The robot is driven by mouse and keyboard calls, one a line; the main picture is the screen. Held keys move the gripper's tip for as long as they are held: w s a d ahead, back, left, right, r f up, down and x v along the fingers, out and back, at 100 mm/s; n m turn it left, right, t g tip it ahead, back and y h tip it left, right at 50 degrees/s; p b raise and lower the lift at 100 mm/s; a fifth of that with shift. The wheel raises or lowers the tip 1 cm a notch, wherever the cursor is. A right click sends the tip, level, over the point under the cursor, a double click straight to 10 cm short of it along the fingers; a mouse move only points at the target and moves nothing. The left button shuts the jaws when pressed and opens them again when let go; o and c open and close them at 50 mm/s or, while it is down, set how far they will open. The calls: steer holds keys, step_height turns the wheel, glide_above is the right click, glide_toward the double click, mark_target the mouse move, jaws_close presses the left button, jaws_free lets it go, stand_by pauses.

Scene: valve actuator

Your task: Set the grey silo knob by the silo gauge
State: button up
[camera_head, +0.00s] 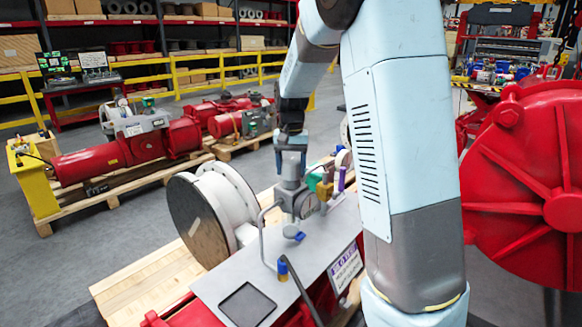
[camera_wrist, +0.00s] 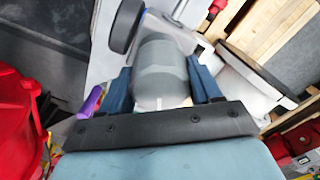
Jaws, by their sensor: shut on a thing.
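The grey silo knob (camera_wrist: 160,68) sits between the two blue fingers of my gripper (camera_wrist: 163,88) in the wrist view. My gripper is shut on it from both sides. In the head view my gripper (camera_head: 290,163) reaches down onto the grey knob (camera_head: 290,183), at the top of a grey fitting on the metal panel (camera_head: 225,285). A round gauge (camera_head: 307,205) is on that fitting, just below the knob; its reading is too small to tell. In the wrist view a dark-rimmed round part (camera_wrist: 126,24), likely the gauge, shows edge-on, its face hidden.
Purple (camera_head: 341,179), green and brownish handles stand close to the right of the knob. A blue-tipped lever (camera_head: 283,268) and a bent metal rod stand in front. A white flanged pipe (camera_head: 220,200) is at left, a large red housing (camera_head: 525,190) at right.

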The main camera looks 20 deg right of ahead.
mark_target(291, 161)
steer(key=o, duration=1)
steer(key=shift+o, duration=0.2)
step_height(291, 161, up, 14)
steer(key=shift+f, duration=0.15)
